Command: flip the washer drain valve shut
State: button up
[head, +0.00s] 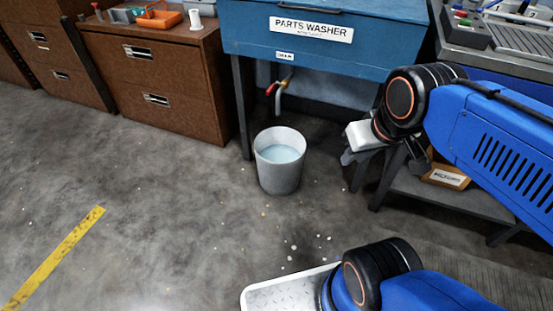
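The blue parts washer (330,65) stands at the top middle, with a white "PARTS WASHER" label on its front. Under it hangs the drain pipe (278,103), with a small red valve handle (270,89) slanting down and left from it. Whether liquid runs from the spout is too small to tell. My gripper (372,158) is to the right of the valve and nearer to me, clear of it. Its dark fingers are partly hidden, so I cannot tell its opening. I see nothing held in it.
A grey bucket (278,178) holding pale blue liquid stands on the floor below the drain. A brown drawer cabinet (160,75) stands left of the washer. A low shelf with a small labelled box (446,177) is at right. The floor at left is open.

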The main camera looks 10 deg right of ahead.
aim_at(271, 88)
jog(key=i+j+z, duration=0.1)
jog(key=z, duration=0.25)
jog(key=j+z, duration=0.35)
jog(key=i+j+z, duration=0.15)
jog(key=j, duration=0.5)
jog(key=i+j+z, duration=0.2)
jog(key=j, duration=0.45)
jog(key=j+z, duration=0.15)
jog(key=j, duration=1.1)
jog(key=k, duration=0.2)
